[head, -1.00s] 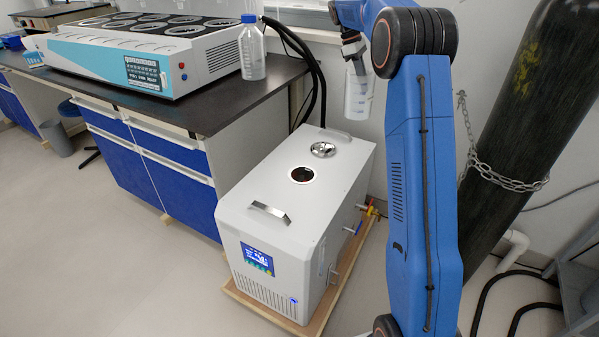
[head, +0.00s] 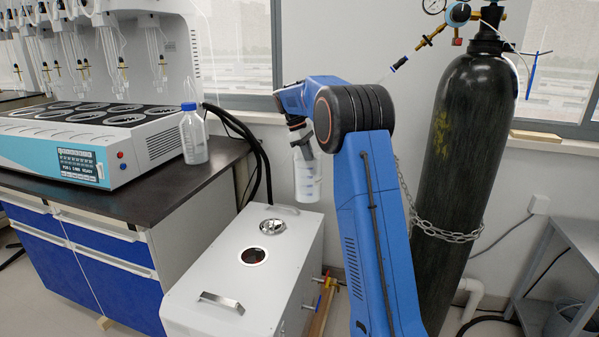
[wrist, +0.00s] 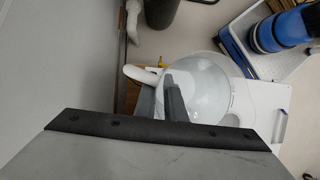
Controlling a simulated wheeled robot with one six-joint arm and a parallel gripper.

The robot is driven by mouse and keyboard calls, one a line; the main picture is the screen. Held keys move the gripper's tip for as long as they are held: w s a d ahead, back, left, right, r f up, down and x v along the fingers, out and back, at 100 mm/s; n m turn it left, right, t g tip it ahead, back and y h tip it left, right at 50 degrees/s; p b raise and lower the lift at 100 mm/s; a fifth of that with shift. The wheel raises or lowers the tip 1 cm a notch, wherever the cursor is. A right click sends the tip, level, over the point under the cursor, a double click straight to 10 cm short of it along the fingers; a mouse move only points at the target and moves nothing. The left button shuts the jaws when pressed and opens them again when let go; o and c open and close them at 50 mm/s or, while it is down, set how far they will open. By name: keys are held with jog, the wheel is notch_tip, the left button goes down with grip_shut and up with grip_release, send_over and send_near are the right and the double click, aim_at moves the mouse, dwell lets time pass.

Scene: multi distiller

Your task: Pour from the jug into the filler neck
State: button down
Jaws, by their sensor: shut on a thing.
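The jug (head: 307,178) is a translucent white vessel. It hangs roughly upright in my gripper (head: 303,146), above and to the right of the chiller's far end. In the wrist view my gripper's fingers (wrist: 168,101) are closed at the jug's white handle, and the jug's round body (wrist: 195,85) shows beyond them. The jug's contents cannot be made out. The filler neck (head: 253,256) is a dark round opening in the top of the white chiller box (head: 205,270). It is uncovered. A shiny round cap (head: 273,226) lies on the chiller top behind it.
A metal handle (head: 222,301) rises from the chiller's near top. A bench (head: 130,200) with a clear bottle (head: 194,135) and a teal distiller (head: 75,160) stands left. A chained dark gas cylinder (head: 462,170) stands right. Black hoses (head: 262,150) run behind the chiller.

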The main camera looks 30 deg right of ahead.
jog(key=s+f+m+y, duration=0.1)
jog(key=s+f+m, duration=0.1)
jog(key=s, duration=0.8)
jog(key=s+f+m+y, duration=0.1)
jog(key=s+f+m, duration=0.2)
jog(key=s, duration=0.7)
jog(key=shift+a+f+g, duration=0.15)
jog(key=shift+f+g, duration=0.25)
jog(key=shift+f, duration=0.5)
